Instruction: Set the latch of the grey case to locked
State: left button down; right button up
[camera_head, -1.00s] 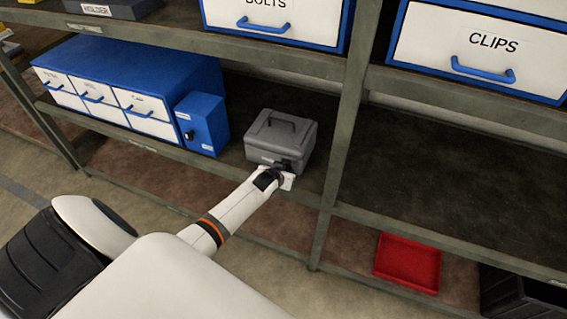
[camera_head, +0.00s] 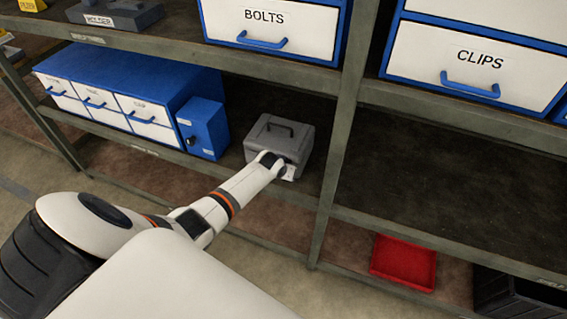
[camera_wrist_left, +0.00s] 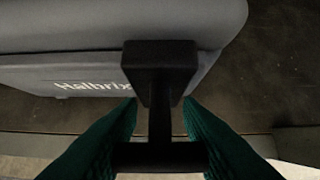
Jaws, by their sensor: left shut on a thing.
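The grey case (camera_head: 262,142) with a handle on its lid stands on the middle shelf, lid down. My left gripper (camera_head: 284,172) is at the right part of its front face and hides that part in the head view. In the left wrist view the case's front (camera_wrist_left: 60,78) bears the lettering "Halbrix". A black latch (camera_wrist_left: 160,72) stands out from that front, with a wide end at the lid's edge. The green-padded fingers of my left gripper (camera_wrist_left: 160,112) lie on either side of the latch, shut on it. My right gripper is not in view.
A blue drawer cabinet (camera_head: 130,80) and a small blue box (camera_head: 205,130) stand left of the case. A shelf post (camera_head: 335,170) rises close on its right. Drawers hang above. A red tray (camera_head: 403,262) lies low at right. The right shelf bay is bare.

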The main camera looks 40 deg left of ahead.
pick_arm(q)
jog(key=c, duration=1)
grip_release()
jog(key=shift+s+f, duration=0.1)
jog(key=shift+r, duration=0.25)
jog(key=p+v, duration=0.2)
jog(key=v, duration=0.9)
jog(key=shift+s+r, duration=0.2)
jog(key=shift+s, duration=0.05)
